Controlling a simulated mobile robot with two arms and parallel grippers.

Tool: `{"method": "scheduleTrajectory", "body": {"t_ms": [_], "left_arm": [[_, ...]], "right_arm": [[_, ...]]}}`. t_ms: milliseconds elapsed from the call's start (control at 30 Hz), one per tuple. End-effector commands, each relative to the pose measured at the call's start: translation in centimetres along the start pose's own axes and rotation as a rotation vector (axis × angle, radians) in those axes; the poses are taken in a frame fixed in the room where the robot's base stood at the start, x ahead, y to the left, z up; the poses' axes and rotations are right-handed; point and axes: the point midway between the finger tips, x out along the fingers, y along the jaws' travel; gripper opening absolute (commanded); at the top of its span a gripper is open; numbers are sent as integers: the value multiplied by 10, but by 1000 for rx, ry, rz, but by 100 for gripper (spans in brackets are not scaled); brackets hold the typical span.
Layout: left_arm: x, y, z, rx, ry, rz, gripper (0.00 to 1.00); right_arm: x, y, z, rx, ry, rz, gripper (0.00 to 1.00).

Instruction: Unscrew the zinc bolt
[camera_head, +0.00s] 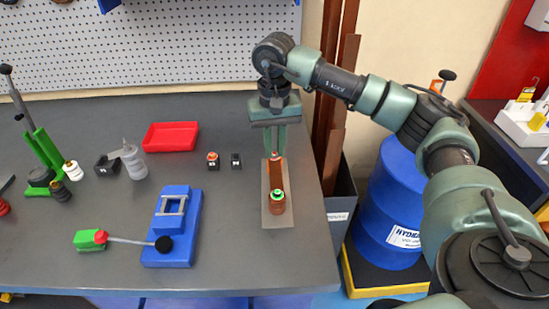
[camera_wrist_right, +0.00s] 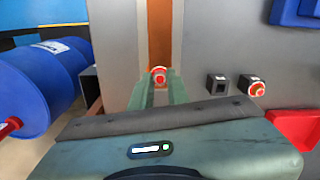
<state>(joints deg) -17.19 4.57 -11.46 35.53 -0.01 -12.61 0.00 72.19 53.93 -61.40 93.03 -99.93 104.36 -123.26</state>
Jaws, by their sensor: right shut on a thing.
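A brown busbar (camera_head: 276,181) lies on a grey plate (camera_head: 265,218); it also shows in the wrist view (camera_wrist_right: 160,35). A red-ringed bolt (camera_head: 276,156) is at its far end. In the wrist view this bolt (camera_wrist_right: 158,75) shows a pale head inside a red ring; its metal is too small to tell for sure. My right gripper (camera_head: 275,152) points down from above, its green fingers shut on this bolt. A second bolt with a green ring (camera_head: 277,196) stands at the near end of the busbar, apart from the gripper. My left gripper is not in view.
Left of the plate stand a small black holder (camera_head: 236,160) and another with a red-ringed piece (camera_head: 212,160). A red tray (camera_head: 170,137), a bottle (camera_head: 133,162) and a blue fixture (camera_head: 172,228) are farther left. A blue drum (camera_head: 394,205) stands beyond the table's right edge.

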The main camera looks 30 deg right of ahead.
Motion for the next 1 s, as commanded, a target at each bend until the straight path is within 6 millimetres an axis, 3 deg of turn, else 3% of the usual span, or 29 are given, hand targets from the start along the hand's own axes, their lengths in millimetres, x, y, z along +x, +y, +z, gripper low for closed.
{"method": "scheduleTrajectory", "body": {"t_ms": [200, 333, 567, 600, 1000], "left_arm": [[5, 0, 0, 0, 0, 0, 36], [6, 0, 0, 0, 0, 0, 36], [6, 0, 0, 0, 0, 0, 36], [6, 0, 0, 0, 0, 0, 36], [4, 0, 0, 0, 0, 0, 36]], "right_arm": [[1, 0, 0, -315, 0, 1, 0], [0, 0, 0, -415, 0, 1, 0], [0, 0, 0, -426, 0, 1, 0], [0, 0, 0, -426, 0, 1, 24], [-1, 0, 0, -356, 0, 0, 25]]}}
